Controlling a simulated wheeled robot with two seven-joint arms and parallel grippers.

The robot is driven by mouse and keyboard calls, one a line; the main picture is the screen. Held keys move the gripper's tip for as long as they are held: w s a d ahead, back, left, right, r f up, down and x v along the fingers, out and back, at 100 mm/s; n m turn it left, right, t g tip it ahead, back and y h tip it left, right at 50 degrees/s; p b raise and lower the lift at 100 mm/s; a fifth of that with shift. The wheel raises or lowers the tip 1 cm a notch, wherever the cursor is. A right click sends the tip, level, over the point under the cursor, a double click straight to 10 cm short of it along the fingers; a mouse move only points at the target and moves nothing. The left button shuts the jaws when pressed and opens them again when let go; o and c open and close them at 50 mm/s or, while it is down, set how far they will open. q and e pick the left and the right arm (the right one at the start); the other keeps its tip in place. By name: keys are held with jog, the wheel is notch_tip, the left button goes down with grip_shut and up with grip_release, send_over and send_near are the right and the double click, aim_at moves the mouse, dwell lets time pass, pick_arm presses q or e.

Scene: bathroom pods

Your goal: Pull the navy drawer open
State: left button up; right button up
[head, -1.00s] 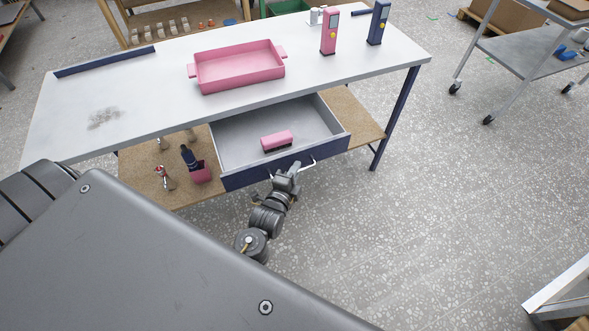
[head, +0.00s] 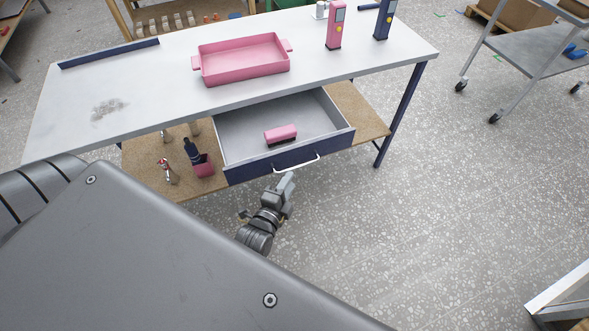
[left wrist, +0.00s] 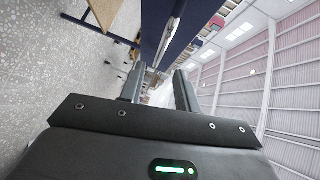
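The navy drawer (head: 245,172) stands pulled out from under the white-topped bench, its grey inside showing. A pink brush with dark bristles (head: 281,134) lies in it. The pale bar handle (head: 300,163) is on the drawer's front. My left gripper (head: 286,181) is just in front of and below the handle, apart from it. In the left wrist view its two fingers (left wrist: 158,86) are spread with nothing between them, and the handle (left wrist: 173,27) and navy front show beyond the tips. My right gripper is not in view.
A pink tray (head: 245,77) and pink and navy upright devices (head: 335,27) stand on the bench top (head: 150,85). Bottles and a pink holder are on the lower shelf (head: 140,170). A grey cart (head: 530,55) stands at right. The floor right of the drawer is clear.

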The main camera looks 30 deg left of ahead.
pick_arm(q)
jog(key=shift+s+d+r, duration=0.1)
jog(key=shift+s, duration=0.55)
jog(key=shift+s+d+r, duration=0.1)
jog(key=shift+s, duration=0.5)
